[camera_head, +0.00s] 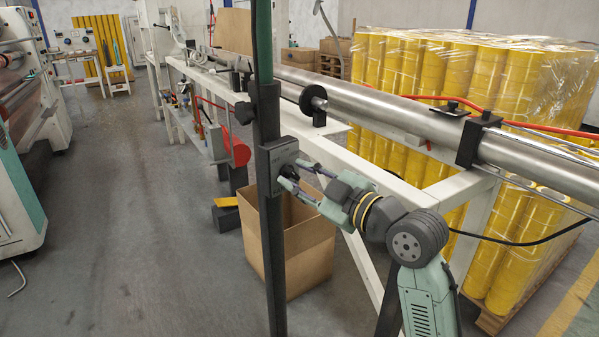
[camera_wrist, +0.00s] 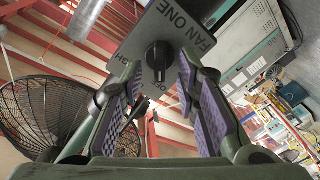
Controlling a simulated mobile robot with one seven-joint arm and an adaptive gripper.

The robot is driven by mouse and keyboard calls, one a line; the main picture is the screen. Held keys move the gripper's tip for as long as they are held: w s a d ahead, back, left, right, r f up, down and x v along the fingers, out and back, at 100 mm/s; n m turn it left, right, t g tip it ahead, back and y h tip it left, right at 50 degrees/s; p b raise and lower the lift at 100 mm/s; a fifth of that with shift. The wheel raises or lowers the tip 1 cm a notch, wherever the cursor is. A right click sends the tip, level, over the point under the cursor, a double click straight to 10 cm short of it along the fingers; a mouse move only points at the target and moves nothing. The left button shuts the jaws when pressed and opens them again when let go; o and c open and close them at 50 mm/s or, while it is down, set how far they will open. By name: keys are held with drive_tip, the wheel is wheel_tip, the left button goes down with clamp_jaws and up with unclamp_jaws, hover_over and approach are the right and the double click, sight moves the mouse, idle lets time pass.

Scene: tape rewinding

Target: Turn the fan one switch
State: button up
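The fan one switch is a grey plate (camera_wrist: 168,28) with a round black knob (camera_wrist: 158,56), marked "FAN ONE" and, beside the knob, "OFF". In the head view the switch plate (camera_head: 277,160) is fixed to a black upright post (camera_head: 270,225). My gripper (camera_wrist: 156,76) is open, its purple-padded fingers on either side of the knob in the wrist view. In the head view my gripper (camera_head: 291,174) reaches the plate from the right, its fingertips close around the knob. I cannot tell whether the pads touch the knob.
A black caged fan (camera_wrist: 42,112) shows at the left of the wrist view. A white machine frame (camera_head: 375,172) with a long steel roller (camera_head: 375,105) stands behind my arm. A cardboard box (camera_head: 305,240) sits on the floor behind the post. Wrapped yellow rolls (camera_head: 440,65) stand at right.

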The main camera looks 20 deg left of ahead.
drive_tip(key=shift+w+a, duration=0.1)
drive_tip(key=shift+a, duration=0.1)
clamp_jaws()
idle(0.3)
